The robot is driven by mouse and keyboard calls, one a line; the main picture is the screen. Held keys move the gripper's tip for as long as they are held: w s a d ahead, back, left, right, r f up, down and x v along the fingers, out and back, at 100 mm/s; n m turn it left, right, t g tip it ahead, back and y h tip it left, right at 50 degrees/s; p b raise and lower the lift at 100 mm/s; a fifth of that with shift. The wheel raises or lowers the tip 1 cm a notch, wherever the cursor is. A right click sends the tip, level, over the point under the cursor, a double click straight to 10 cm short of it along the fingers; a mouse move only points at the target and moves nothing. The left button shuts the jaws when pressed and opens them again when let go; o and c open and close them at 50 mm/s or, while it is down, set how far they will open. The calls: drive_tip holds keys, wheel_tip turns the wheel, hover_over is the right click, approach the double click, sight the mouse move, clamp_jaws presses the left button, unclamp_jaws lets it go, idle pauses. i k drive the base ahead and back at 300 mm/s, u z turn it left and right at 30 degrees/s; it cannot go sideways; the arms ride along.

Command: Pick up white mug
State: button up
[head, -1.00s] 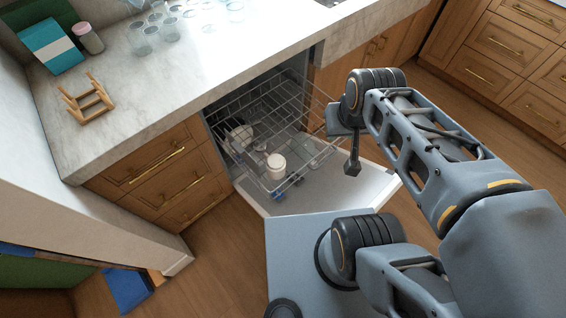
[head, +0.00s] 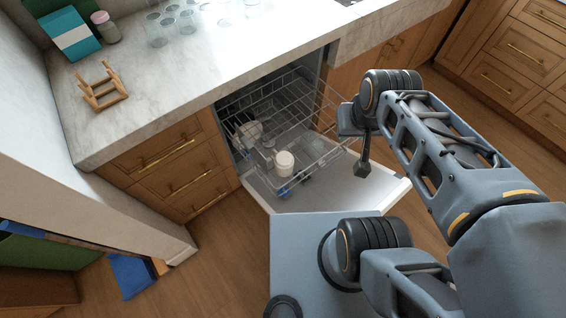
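A white mug (head: 285,162) stands in the pulled-out wire rack (head: 316,147) of the open dishwasher, toward the front of the rack. My gripper (head: 362,170) hangs to the right of the mug, above the open dishwasher door, apart from the mug. Its fingers look small and dark, and I cannot tell whether they are open or shut. I see nothing held in it.
The dishwasher door (head: 345,190) is folded down in front of my base. Other dishes (head: 248,133) sit at the rack's left. The counter (head: 190,75) above holds several glasses (head: 185,22), a wooden rack (head: 101,88) and a jar (head: 106,27).

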sight(284, 160)
drive_tip(key=z, duration=2.3)
drive_tip(key=k, duration=1.2)
drive_tip(key=u, duration=2.1)
